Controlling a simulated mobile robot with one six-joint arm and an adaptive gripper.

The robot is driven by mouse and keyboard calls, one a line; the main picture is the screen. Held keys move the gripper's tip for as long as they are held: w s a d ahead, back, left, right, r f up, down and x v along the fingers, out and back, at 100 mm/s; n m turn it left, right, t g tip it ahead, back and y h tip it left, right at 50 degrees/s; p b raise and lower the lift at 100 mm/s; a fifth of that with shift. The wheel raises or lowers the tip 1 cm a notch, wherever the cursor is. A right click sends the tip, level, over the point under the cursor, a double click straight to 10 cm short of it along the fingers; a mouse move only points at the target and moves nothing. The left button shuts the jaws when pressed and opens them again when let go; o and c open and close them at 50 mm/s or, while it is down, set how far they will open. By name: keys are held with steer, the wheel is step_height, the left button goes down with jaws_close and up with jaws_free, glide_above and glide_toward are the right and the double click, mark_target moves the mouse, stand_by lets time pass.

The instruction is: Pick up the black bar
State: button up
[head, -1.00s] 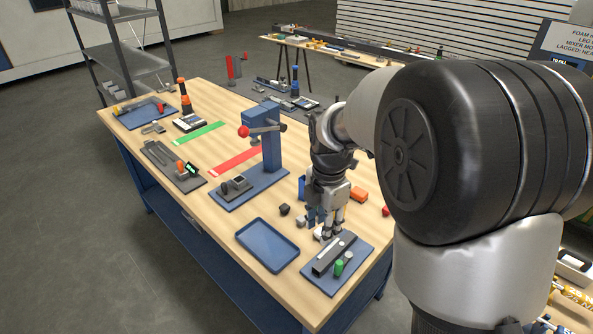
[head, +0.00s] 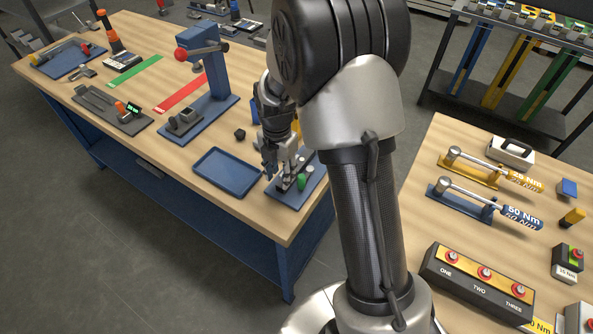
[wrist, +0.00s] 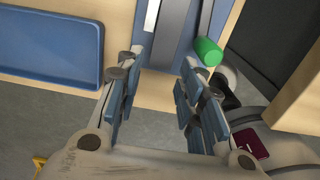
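The black bar (head: 284,187) lies on a small blue mat (head: 283,200) near the front right corner of the wooden table, partly hidden by my gripper in the head view. In the wrist view the dark bar (wrist: 172,38) runs up the picture beside a light metal strip (wrist: 151,15). My gripper (head: 277,172) is low over the mat. In the wrist view my gripper (wrist: 160,74) is open, with nothing seen between its fingers. The bar's near end shows just beyond the gap between the fingertips.
An empty blue tray (head: 228,173) sits to the left. A blue stand (head: 208,75) is farther back. A second table (head: 410,205) with torque wrenches is at right.

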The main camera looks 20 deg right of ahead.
mark_target(281, 185)
step_height(281, 185, down, 5)
steer(key=shift+s+f+b, duration=0.1)
steer(key=shift+f+b, duration=0.05)
steer(key=shift+b, duration=0.85)
jaws_close()
